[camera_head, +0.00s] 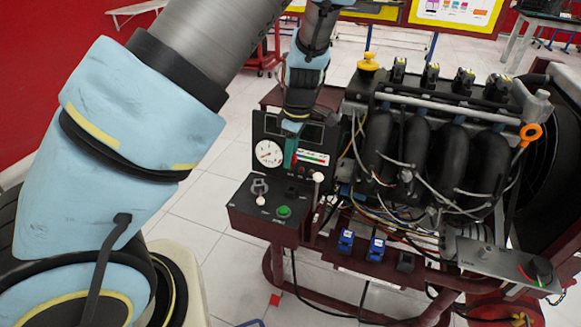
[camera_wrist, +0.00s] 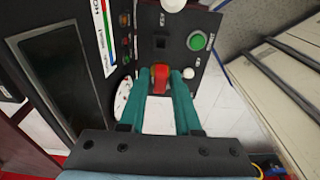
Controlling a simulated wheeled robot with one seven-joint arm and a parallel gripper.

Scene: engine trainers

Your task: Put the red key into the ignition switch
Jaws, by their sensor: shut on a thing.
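My gripper (camera_head: 290,160), with teal fingers, hangs above the back edge of the control box in the head view. In the wrist view my gripper (camera_wrist: 160,80) is shut on the red key (camera_wrist: 160,78), held between the fingertips. A small dark square on the box top, probably the ignition switch (camera_wrist: 160,43), lies just beyond the key in the wrist view. It shows faintly in the head view (camera_head: 291,189). The key appears apart from it; the height between them is unclear.
The control box (camera_head: 245,213) carries a green button (camera_head: 284,211) and white-knobbed levers (camera_head: 261,199) (camera_head: 319,177). One knob (camera_wrist: 188,73) is close beside my right finger in the wrist view. An upright gauge panel (camera_head: 268,153) stands behind; the engine (camera_head: 450,150) is to the right.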

